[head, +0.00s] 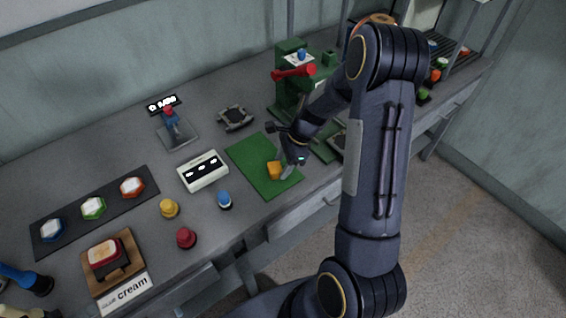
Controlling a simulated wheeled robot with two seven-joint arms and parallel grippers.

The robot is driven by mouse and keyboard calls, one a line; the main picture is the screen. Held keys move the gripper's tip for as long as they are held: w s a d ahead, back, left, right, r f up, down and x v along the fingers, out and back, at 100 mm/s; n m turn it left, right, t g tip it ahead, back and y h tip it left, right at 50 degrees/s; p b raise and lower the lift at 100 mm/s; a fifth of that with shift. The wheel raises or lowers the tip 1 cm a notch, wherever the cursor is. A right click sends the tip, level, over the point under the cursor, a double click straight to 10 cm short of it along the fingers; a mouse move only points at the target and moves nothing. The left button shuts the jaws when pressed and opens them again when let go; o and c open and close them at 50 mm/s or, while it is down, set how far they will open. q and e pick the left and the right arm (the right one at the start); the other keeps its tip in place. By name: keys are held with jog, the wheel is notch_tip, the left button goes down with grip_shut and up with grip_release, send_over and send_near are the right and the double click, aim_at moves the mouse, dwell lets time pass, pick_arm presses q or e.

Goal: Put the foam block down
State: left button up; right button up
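The foam block appears to be the small orange-yellow block (274,170) at the lower right part of the green mat (256,159). My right gripper (284,168) comes down over the mat from the right, with its fingertips right at the block. A grey finger shows against the block's right side. The other finger is not clear, so I cannot tell whether the gripper grips the block or only stands beside it. I also cannot tell whether the block rests on the mat or is slightly above it.
A green press with a red handle (293,72) stands behind the mat. A white box with dark dials (203,171) is left of it. A blue-topped peg (224,200), a yellow knob (169,208) and a red knob (186,237) stand near the front edge. The mat's left part is clear.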

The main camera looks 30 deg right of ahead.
jog(key=o, duration=0.4)
jog(key=shift+c, duration=0.2)
jog(key=shift+r, duration=0.1)
jog(key=v, duration=1.2)
jog(key=s+a+r+n+t, duration=0.2)
jog(key=s+a+r+n, duration=0.6)
jog(key=s+r+n, duration=0.1)
jog(key=s+a+n+t, duration=0.2)
jog(key=s+a+n, duration=0.4)
jog(key=s+n, duration=0.5)
jog(key=shift+a+f+h, duration=0.25)
jog(key=shift+a+h, duration=0.05)
jog(key=shift+s, duration=0.15)
